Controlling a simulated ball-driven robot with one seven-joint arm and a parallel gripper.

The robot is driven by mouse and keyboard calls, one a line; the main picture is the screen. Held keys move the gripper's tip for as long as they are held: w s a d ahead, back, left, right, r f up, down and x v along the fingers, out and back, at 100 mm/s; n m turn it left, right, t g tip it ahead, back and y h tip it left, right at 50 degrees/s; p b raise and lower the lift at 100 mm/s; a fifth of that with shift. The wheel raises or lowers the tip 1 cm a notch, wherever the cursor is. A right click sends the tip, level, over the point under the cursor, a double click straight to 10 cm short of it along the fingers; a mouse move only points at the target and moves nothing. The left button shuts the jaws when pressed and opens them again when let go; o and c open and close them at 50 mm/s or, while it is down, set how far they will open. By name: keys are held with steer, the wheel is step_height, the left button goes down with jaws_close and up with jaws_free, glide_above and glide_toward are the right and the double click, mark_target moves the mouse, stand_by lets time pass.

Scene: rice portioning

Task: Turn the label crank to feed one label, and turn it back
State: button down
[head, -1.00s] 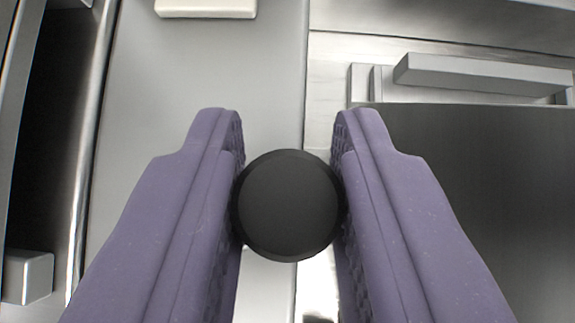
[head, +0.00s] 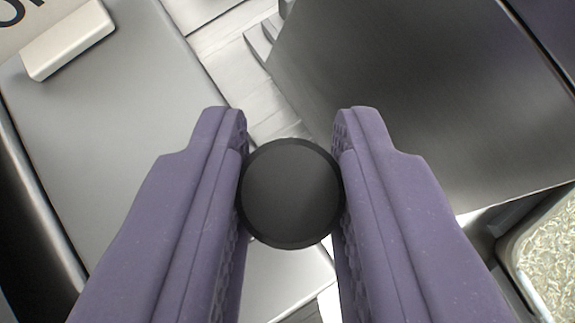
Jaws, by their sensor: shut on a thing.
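A round black knob (head: 291,194), which looks like the handle of the label crank, sits between the two purple fingers of my gripper (head: 291,180). The gripper is shut on the knob, with a textured finger pad against each side. I see the knob's flat end face-on. The crank's arm is mostly hidden behind the knob and fingers. Behind it is a grey metal panel (head: 110,120), tilted in the picture. No label can be made out.
A cream block (head: 68,40) stands on the panel at the upper left. A large dark grey metal surface (head: 420,100) fills the upper right. A container of rice grains (head: 552,255) shows at the lower right edge.

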steer(key=m+h+b, duration=0.1)
steer(key=s+m+h+b, duration=0.1)
steer(key=m+h+b, duration=0.1)
steer(key=shift+s+d+f+m, duration=0.15)
steer(key=shift+s+d+m, duration=0.05)
steer(key=shift+s+m, duration=0.2)
steer(key=m+h, duration=0.1)
steer(key=s+m+g+h, duration=0.1)
steer(key=shift+m, duration=0.4)
steer(key=m+g+h+p, duration=0.1)
steer(key=s+m+g+p, duration=0.1)
steer(key=m+p, duration=0.1)
steer(key=shift+s+a+r+h, duration=0.1)
steer(key=shift+s+r+h, duration=0.2)
steer(key=shift+h, duration=0.1)
steer(key=shift+s+a+f+m+g+h+p, duration=0.15)
steer(key=shift+s+m+g+h+p, duration=0.2)
steer(key=shift+m+p, duration=0.3)
steer(key=shift+s+a+f+m+g+h+p, duration=0.1)
steer(key=shift+m+g+h+p, duration=0.05)
steer(key=shift+m+g+p, duration=0.4)
steer(key=c, duration=0.9)
jaws_free()
